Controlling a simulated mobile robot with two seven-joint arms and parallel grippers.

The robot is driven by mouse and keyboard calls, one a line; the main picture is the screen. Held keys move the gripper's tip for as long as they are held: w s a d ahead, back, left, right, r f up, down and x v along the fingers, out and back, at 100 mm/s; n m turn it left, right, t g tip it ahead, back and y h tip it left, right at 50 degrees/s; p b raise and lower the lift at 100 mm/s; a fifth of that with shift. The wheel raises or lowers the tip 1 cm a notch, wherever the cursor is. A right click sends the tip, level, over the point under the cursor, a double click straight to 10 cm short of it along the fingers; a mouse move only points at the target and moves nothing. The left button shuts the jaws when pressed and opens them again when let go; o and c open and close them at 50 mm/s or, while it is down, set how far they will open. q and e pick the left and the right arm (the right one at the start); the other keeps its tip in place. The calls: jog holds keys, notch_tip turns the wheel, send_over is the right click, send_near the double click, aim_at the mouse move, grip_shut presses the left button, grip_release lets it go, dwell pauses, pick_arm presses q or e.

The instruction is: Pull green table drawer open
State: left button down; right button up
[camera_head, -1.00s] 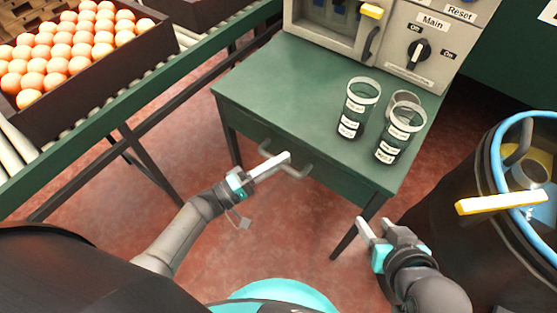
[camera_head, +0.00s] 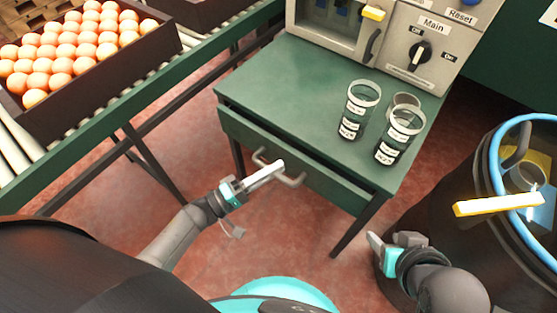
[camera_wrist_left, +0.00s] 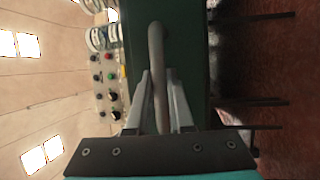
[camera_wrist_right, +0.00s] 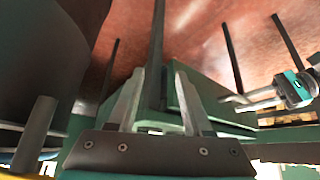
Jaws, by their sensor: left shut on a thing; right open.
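The green table (camera_head: 270,90) has a green drawer (camera_head: 325,184) under its top, with a grey bar handle (camera_head: 294,181) on its front. The drawer front seems to stand slightly out from the tabletop edge. My left gripper (camera_head: 277,166) is shut on the handle. In the left wrist view the handle (camera_wrist_left: 157,50) runs between the two fingers (camera_wrist_left: 160,85). My right gripper (camera_head: 376,243) is open and empty, low in front of the table's right side. In the right wrist view its fingers (camera_wrist_right: 156,90) are apart. The drawer's inside is hidden.
Several labelled cups (camera_head: 357,112) stand on the tabletop before a control panel (camera_head: 415,45). A dark barrel with a blue rim (camera_head: 490,165) stands right, near my right arm. A conveyor (camera_head: 110,115) with an egg crate (camera_head: 120,65) is left. Floor before the drawer is clear.

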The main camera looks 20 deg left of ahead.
pick_arm(q)
jog(key=s+a+p, duration=0.1)
jog(key=s+a, duration=0.2)
jog(key=s, duration=0.5)
jog(key=s+a+p, duration=0.2)
jog(key=s+a, duration=0.1)
jog(key=s, duration=0.6)
jog(key=shift+s+a, duration=0.3)
pick_arm(e)
jog(key=shift+s+d+f+g+h, duration=0.15)
jog(key=shift+s+d+f+g, duration=0.2)
jog(key=shift+f, duration=0.4)
jog(key=shift+s+d+f+g+h, duration=0.1)
jog(key=shift+s+d+f+g, duration=0.3)
jog(key=shift+f, duration=0.3)
jog(key=shift+s+d+f+g+h, duration=0.2)
jog(key=shift+f+g, duration=0.25)
jog(key=shift+f, duration=0.3)
pick_arm(q)
jog(key=c, duration=0.8)
grip_release()
